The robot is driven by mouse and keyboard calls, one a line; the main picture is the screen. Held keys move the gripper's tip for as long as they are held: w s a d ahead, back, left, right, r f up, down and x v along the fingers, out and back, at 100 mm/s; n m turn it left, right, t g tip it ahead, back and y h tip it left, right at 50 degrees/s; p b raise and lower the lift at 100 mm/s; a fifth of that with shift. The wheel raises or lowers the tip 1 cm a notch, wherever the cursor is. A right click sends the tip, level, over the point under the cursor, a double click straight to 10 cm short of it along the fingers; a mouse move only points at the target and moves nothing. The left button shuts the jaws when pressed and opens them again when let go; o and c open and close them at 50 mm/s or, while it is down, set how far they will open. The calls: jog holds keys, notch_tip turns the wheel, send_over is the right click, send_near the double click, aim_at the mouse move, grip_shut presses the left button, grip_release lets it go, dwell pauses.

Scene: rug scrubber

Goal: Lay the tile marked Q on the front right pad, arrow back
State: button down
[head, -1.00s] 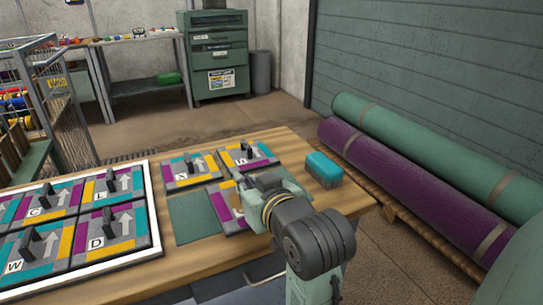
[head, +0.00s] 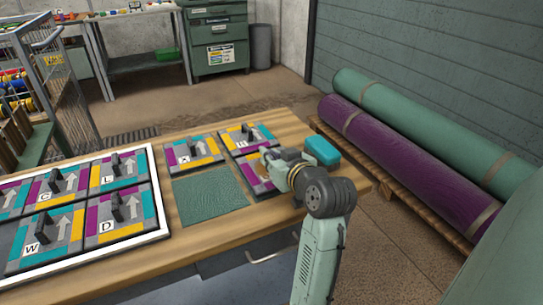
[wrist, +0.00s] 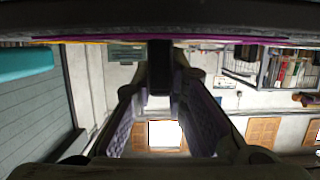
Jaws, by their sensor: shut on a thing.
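My gripper (head: 268,158) is shut on the upright black handle (wrist: 160,68) of a tile, which shows between the fingers in the wrist view. The held tile (head: 247,174), with purple and orange edges, is over the front right place, in front of the back right tile (head: 257,132). My gripper and arm hide its letter and arrow, so I cannot read the Q. I cannot tell if it touches the pad below, which is hidden. The front left pad (head: 210,193) is bare green. The back left tile (head: 193,160) lies beside the back right one.
A white-edged tray (head: 128,244) at the left holds several handled tiles, among them C, L, W and D. A teal block (head: 321,151) stands close to the right of my gripper. Rolled rugs (head: 405,160) lie on a pallet beyond the table's right edge.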

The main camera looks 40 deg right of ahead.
jog(key=shift+f, duration=0.3)
jog(key=shift+f+b, duration=0.45)
jog(key=shift+f, duration=0.2)
jog(key=c, duration=1.6)
grip_release()
jog(key=shift+s+f, duration=0.1)
jog(key=shift+f, duration=0.05)
jog(key=shift+r+p, duration=0.35)
jog(key=shift+r, duration=0.2)
jog(key=v, duration=0.8)
jog(key=b+v, duration=0.1)
jog(key=v, duration=0.3)
jog(key=shift+r, duration=0.35)
